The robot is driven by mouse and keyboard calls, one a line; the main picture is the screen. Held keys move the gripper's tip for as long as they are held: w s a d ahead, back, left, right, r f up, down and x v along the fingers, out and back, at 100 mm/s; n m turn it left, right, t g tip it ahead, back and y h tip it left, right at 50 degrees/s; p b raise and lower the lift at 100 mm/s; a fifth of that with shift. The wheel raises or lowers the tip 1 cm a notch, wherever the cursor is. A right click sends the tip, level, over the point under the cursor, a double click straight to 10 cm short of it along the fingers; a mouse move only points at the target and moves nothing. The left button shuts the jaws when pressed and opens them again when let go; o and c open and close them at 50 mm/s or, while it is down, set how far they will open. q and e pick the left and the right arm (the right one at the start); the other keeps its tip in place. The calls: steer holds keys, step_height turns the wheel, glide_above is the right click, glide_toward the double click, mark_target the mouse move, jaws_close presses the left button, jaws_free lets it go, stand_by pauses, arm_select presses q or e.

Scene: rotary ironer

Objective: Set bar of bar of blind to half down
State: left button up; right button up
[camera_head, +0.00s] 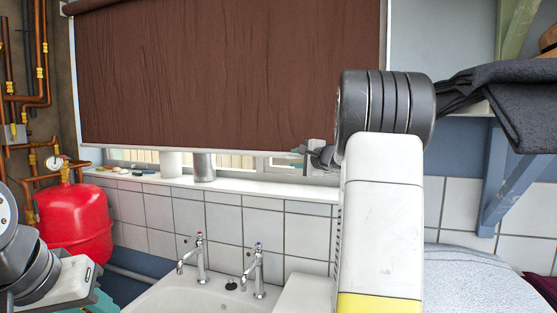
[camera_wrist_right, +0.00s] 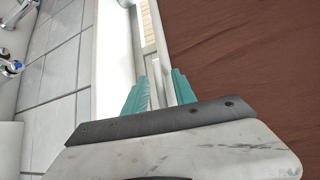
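The brown blind (camera_head: 230,75) hangs over most of the window. Its pale bottom bar (camera_head: 190,149) is level, a little above the sill. My right gripper (camera_head: 299,150) is at the bar's right part, its fingertips small in the head view. In the right wrist view its two teal fingers (camera_wrist_right: 160,88) stand apart, one on each side of the bar (camera_wrist_right: 160,35). The bar lies close to the right finger, and a gap shows by the left one. Part of my left arm and a teal piece of the left gripper (camera_head: 100,301) show at the lower left; its fingertips are not clear.
The window sill (camera_head: 250,186) holds a grey cylinder (camera_head: 204,166), a white one (camera_head: 171,164) and small items. Below is a sink (camera_head: 190,292) with two taps. A red tank (camera_head: 75,222) and copper pipes stand left. A shelf with dark cloth (camera_head: 510,85) is right.

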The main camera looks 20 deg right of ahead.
jaws_close()
steer(key=shift+r, duration=0.1)
stand_by(1.2)
